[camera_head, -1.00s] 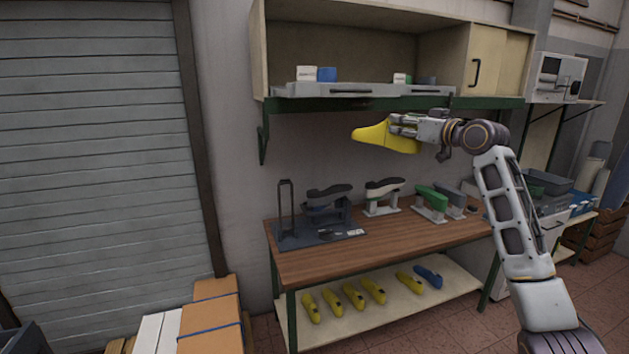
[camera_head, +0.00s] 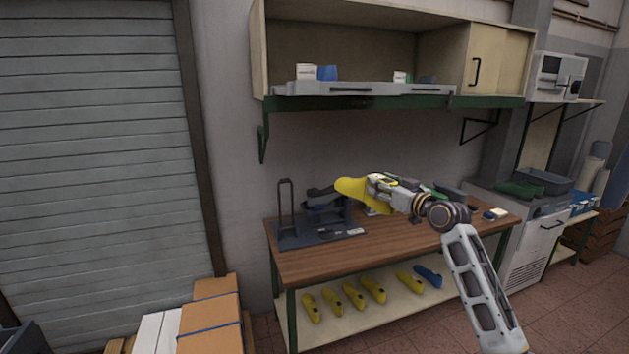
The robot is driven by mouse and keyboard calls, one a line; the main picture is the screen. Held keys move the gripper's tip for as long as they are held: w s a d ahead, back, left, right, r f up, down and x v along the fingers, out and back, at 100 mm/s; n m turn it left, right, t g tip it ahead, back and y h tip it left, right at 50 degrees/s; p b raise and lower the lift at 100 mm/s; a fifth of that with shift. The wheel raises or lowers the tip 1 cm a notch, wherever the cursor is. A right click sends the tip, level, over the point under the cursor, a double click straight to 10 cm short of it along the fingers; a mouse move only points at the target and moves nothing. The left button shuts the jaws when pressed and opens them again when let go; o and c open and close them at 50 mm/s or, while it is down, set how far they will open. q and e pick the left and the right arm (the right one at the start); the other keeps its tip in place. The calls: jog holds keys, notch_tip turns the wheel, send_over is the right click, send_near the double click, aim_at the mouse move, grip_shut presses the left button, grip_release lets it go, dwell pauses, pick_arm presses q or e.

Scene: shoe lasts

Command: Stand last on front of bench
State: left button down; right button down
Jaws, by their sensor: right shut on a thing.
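A yellow shoe last (camera_head: 350,187) is held by my right gripper (camera_head: 378,188), which is shut on it. The last lies roughly level, its free end pointing left, above the wooden bench (camera_head: 330,264). In the picture it overlaps the dark stand (camera_head: 322,204) at the back left of the bench; I cannot tell whether they touch. My right arm comes in from the lower right and hides part of the bench's right side. My left gripper is not in view.
A green last (camera_head: 425,188) and a white-grey stand are mostly hidden behind my right gripper. Several yellow lasts (camera_head: 375,290) and a blue one (camera_head: 428,276) lie on the lower shelf (camera_head: 335,333). The bench's front strip is clear. A cabinet (camera_head: 340,45) hangs above.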

jog(key=s+a+f+m+h, duration=0.1)
jog(key=s+f, duration=0.3)
jog(key=f, duration=0.4)
jog(key=s+a+f+t+h+b, duration=0.1)
jog(key=s+f, duration=0.2)
jog(key=f, duration=0.5)
jog(key=s+f+m+h, duration=0.1)
jog(key=s+f, duration=0.3)
jog(key=f, duration=0.4)
jog(key=s+d+f+m+h, duration=0.1)
jog(key=s+d+f+h, duration=0.1)
jog(key=s+f, duration=0.5)
jog(key=s+d+f+m+t+h, duration=0.1)
jog(key=s+d+f+m+h, duration=0.1)
jog(key=s+f, duration=0.6)
jog(key=shift+s+m+h+b, duration=0.35)
jog(key=shift+s+h, duration=0.35)
jog(key=shift+s, duration=0.9)
jog(key=shift+a+r, duration=0.1)
jog(key=shift+r, duration=0.05)
